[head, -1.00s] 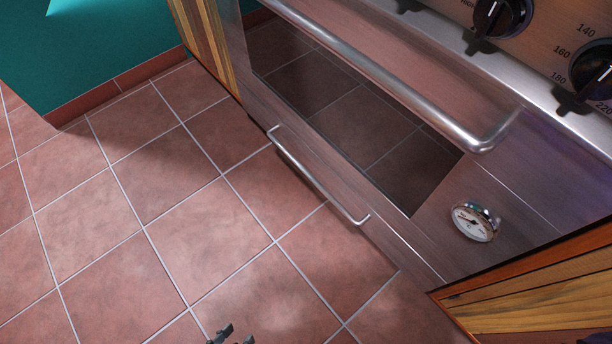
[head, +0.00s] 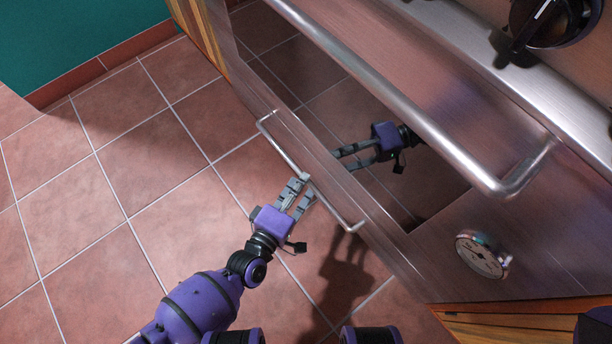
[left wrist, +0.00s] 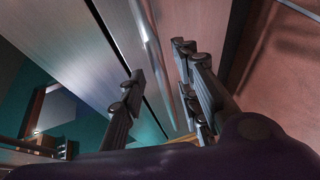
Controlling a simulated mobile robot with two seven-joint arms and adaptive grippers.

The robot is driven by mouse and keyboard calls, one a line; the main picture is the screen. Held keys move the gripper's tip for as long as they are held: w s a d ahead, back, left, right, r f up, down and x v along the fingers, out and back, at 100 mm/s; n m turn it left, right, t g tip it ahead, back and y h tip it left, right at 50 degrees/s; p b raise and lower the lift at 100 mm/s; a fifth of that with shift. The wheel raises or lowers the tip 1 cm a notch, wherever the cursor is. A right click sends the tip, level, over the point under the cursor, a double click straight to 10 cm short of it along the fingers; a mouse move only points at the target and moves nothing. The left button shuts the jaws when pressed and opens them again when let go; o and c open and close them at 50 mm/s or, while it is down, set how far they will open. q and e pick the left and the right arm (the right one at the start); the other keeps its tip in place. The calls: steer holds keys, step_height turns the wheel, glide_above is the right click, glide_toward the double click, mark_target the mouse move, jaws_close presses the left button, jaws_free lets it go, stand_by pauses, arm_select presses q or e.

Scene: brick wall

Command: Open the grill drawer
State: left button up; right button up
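The drawer front (head: 320,172) is a narrow metal panel below the oven door, and it looks shut. Its thin bar handle (head: 283,148) runs along it on two end mounts. My left gripper (head: 303,187) is open, with its grey fingers reaching the middle of the handle. In the left wrist view the handle (left wrist: 158,52) shows between the two parted fingers (left wrist: 160,62). I cannot tell whether a finger touches the bar. My right gripper is not in view.
The oven door's thick handle (head: 400,105) juts out above the drawer, over a dark window reflecting my gripper. A round gauge (head: 482,254) and a black knob (head: 553,20) are at right. The tiled floor (head: 100,200) in front is clear. Wooden cabinets flank the oven.

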arm_select(q)
steer(key=shift+b+x, duration=0.4)
steer(key=shift+x, duration=1.15)
jaws_close()
